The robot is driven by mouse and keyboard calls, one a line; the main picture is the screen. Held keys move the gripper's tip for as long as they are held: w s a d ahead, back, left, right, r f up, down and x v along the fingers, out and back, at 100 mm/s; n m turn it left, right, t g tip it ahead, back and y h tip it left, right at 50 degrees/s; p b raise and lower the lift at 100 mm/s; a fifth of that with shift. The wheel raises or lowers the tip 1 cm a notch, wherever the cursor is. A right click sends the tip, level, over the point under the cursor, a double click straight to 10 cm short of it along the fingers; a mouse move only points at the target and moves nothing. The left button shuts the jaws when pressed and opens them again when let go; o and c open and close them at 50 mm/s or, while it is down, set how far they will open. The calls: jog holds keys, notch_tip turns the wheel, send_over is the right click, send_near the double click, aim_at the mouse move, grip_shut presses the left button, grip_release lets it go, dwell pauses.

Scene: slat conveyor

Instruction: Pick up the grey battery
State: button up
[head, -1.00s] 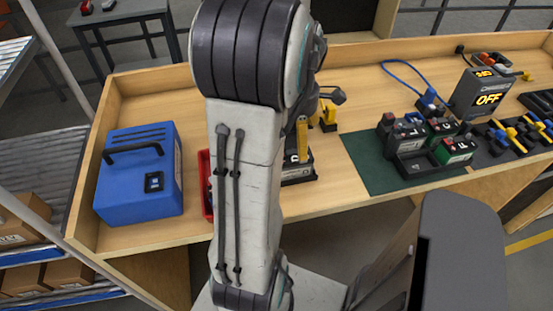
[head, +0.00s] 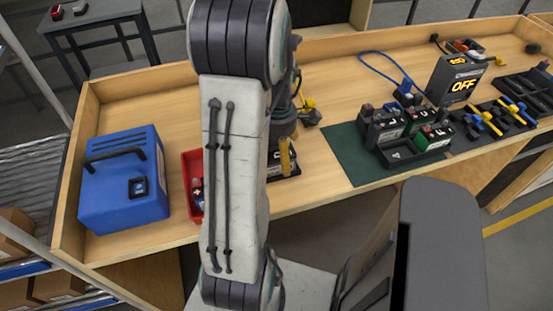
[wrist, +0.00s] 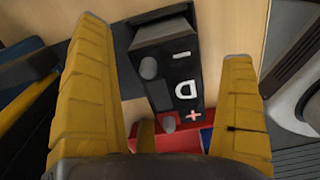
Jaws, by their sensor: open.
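A dark grey battery (wrist: 170,80) lies in the wrist view between the two yellow fingers of my gripper (wrist: 164,58). Its top has grey posts, a minus, a letter D and a red plus. My gripper is open, with a finger on either side and visible gaps to the battery. In the head view my gripper (head: 290,155) is partly hidden behind my arm, over the table. Only a dark corner of what lies under it (head: 283,174) shows there.
A red bin (head: 191,166) with small items is left of my arm, beside a blue case (head: 124,185). On the right, a green mat (head: 345,155) carries several batteries (head: 385,130) in a black holder. A tester reading OFF (head: 455,80) stands behind. A raised wooden rim edges the table.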

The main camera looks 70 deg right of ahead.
jog(key=shift+c, duration=0.2)
jog(key=c, duration=1.3)
jog(key=shift+r, duration=0.2)
